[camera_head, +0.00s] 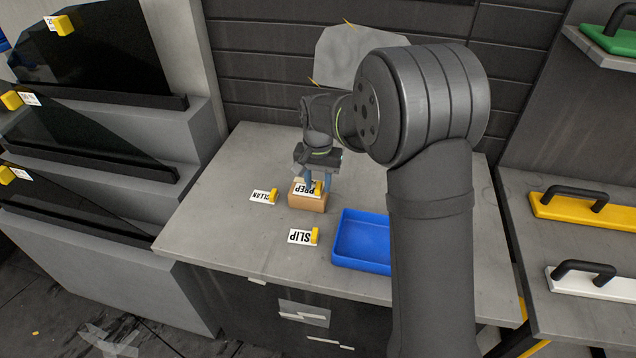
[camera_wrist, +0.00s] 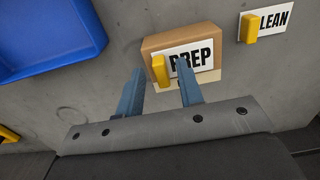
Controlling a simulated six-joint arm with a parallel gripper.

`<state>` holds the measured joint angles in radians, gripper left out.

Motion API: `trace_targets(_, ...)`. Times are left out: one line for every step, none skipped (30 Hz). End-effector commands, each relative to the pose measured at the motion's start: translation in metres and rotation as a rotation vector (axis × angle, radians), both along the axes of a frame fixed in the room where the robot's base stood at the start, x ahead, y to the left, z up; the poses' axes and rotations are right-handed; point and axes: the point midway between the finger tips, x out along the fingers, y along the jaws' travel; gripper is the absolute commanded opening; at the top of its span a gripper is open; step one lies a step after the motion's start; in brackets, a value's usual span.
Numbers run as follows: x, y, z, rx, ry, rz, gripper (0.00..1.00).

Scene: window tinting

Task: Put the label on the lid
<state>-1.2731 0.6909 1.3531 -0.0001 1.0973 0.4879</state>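A white label reading PREP (camera_head: 305,190) with a yellow grip tab (camera_wrist: 160,70) rests on top of a small brown cardboard box (camera_head: 307,203). The label and box also show in the wrist view. My gripper (camera_head: 318,178) is over the box with its two blue fingers apart. In the wrist view the fingertips (camera_wrist: 161,66) stand on either side of the yellow tab, with a gap on both sides. Nothing is held. A CLEAN label (camera_head: 262,196) lies left of the box, and a SLIP label (camera_head: 301,237) lies in front of it, each with a yellow tab.
A blue tray (camera_head: 345,252) stands on the grey bench (camera_head: 215,230), right of the SLIP label and partly hidden by my arm. Dark glass panels (camera_head: 85,145) fill the racks at left. Yellow- and white-based handled tools (camera_head: 585,207) sit on the right bench. The bench's left part is clear.

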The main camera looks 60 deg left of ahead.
Motion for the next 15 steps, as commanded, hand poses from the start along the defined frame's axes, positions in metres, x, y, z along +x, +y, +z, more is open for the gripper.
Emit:
trace_targets(0.0, 0.0, 0.008, 0.002, -0.001, 0.0, 0.34)
trace_targets(0.0, 0.001, 0.012, 0.004, -0.001, 0.0, 0.34)
trace_targets(0.0, 0.001, 0.02, 0.004, -0.001, 0.0, 0.34)
trace_targets(0.0, 0.001, 0.026, 0.004, -0.001, 0.0, 0.34)
trace_targets(0.0, 0.001, 0.033, 0.004, -0.001, 0.0, 0.34)
trace_targets(0.0, 0.001, 0.042, 0.006, -0.001, 0.0, 0.34)
trace_targets(0.0, 0.001, 0.049, 0.006, -0.001, 0.0, 0.34)
trace_targets(0.0, 0.001, 0.055, 0.004, -0.001, 0.0, 0.34)
trace_targets(0.0, 0.001, 0.064, 0.006, -0.001, 0.0, 0.34)
trace_targets(0.0, 0.001, 0.071, 0.004, -0.001, 0.0, 0.34)
trace_targets(0.0, 0.001, 0.077, 0.004, -0.001, 0.0, 0.34)
trace_targets(0.0, 0.0, 0.084, 0.004, -0.001, 0.0, 0.34)
trace_targets(0.0, 0.0, 0.089, 0.004, -0.001, 0.0, 0.34)
trace_targets(0.0, 0.001, 0.094, 0.004, -0.001, 0.0, 0.34)
trace_targets(0.0, 0.0, 0.1, 0.002, -0.001, 0.0, 0.34)
